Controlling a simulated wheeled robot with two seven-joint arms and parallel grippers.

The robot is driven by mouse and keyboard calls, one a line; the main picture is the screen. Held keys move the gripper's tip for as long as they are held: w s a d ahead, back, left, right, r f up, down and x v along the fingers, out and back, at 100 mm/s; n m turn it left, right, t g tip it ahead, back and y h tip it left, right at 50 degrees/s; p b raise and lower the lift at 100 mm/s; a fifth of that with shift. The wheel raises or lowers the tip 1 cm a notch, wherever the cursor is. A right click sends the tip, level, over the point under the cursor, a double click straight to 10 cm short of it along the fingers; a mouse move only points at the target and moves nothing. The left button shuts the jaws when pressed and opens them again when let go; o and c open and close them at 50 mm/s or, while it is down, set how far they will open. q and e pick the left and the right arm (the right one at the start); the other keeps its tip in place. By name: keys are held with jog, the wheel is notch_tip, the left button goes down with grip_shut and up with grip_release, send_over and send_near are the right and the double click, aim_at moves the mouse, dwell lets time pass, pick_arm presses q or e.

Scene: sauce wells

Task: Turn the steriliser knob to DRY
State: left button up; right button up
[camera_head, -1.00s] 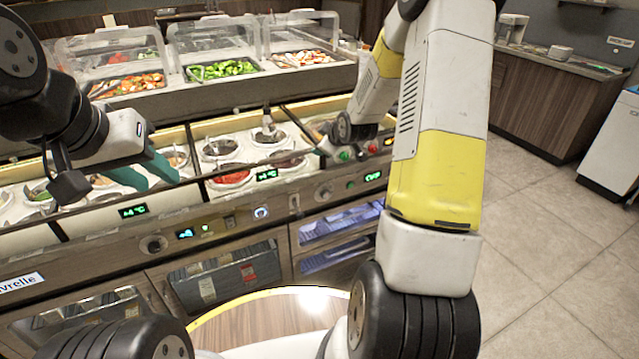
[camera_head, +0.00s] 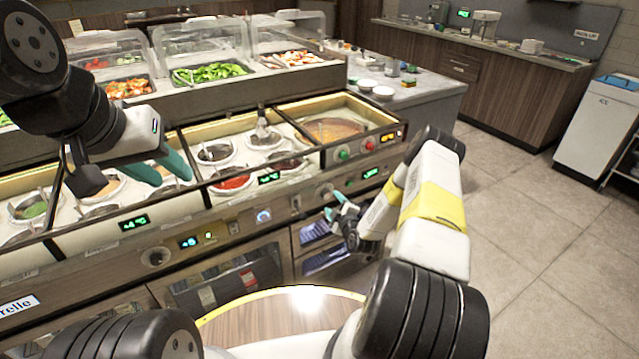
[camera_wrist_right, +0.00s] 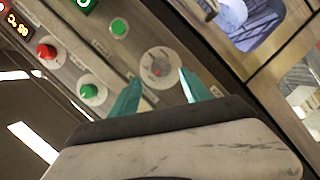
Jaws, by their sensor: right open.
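A round silver knob (camera_wrist_right: 160,68) with a small red mark sits on the counter's front panel in the right wrist view. It also shows in the head view (camera_head: 325,191). Its label is too small to read, so I cannot tell whether it is the steriliser knob. My right gripper (camera_wrist_right: 157,84) is open, its teal fingers to either side of the knob's lower part in the picture. I cannot tell whether they touch it. In the head view my right gripper (camera_head: 335,207) is at the panel. My left gripper (camera_head: 168,170) is open and empty above the sauce wells.
Another knob (camera_head: 155,257) is further left on the panel. A red button (camera_wrist_right: 46,50) and a green button (camera_wrist_right: 90,92) are near the right gripper. Floor at right is clear.

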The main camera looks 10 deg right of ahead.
aim_at(328, 196)
jog(key=shift+x, duration=2.8)
jog(key=shift+s, duration=0.1)
grip_shut()
